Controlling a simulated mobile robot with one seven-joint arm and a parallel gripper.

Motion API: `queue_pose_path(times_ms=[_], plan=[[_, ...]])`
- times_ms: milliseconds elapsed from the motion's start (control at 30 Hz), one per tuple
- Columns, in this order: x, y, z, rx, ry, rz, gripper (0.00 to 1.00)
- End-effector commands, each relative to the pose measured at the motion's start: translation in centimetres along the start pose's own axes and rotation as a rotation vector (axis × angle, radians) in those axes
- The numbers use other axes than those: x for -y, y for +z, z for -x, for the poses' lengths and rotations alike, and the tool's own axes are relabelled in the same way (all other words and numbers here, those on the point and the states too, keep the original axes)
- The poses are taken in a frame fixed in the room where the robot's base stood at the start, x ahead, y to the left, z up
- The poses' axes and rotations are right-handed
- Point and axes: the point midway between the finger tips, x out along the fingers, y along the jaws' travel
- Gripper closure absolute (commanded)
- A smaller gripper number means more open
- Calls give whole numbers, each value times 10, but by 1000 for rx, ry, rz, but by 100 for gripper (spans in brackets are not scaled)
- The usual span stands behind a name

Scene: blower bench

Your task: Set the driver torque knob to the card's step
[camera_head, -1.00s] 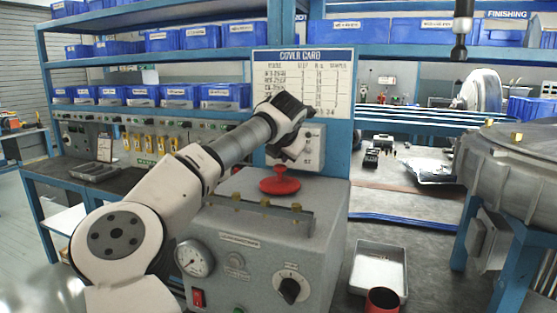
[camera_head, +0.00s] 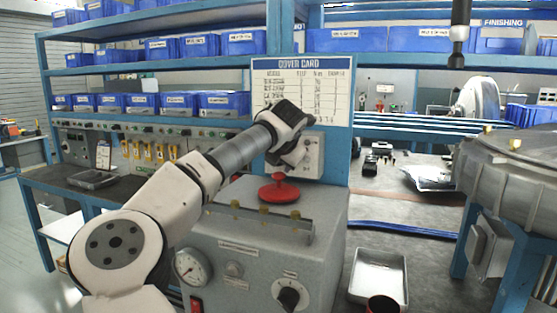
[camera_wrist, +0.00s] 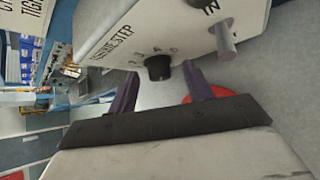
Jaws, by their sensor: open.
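The cover card (camera_head: 301,93) hangs on the blue frame at the back; its headings show, but its rows are too small to read surely. Below it is a pale control box (camera_head: 312,160), partly hidden by my gripper (camera_head: 289,157). In the wrist view, the box's face (camera_wrist: 125,38) carries a step label and a black knob (camera_wrist: 158,68) with small numbers around it. I cannot tell the knob's setting. My gripper (camera_wrist: 160,76) is open, with its two dark fingers on either side of the knob; I cannot tell whether they touch it.
A grey machine (camera_head: 265,245) with a gauge, a red-handled top piece (camera_head: 279,188) and another black knob (camera_head: 289,296) stands below my gripper. A tool (camera_head: 459,32) hangs at the upper right. A metal tray (camera_head: 379,276) and a round housing (camera_head: 515,170) are at the right.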

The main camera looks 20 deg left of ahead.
Motion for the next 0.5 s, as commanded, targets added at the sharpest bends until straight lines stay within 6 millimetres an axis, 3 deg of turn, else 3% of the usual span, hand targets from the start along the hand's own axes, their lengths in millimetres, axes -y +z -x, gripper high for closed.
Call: queue_pose_path(times_ms=[167, 500], plan=[[-1, -1, 16, 0, 3, 0, 50], [0, 0, 91, 2, 1, 0, 50]])
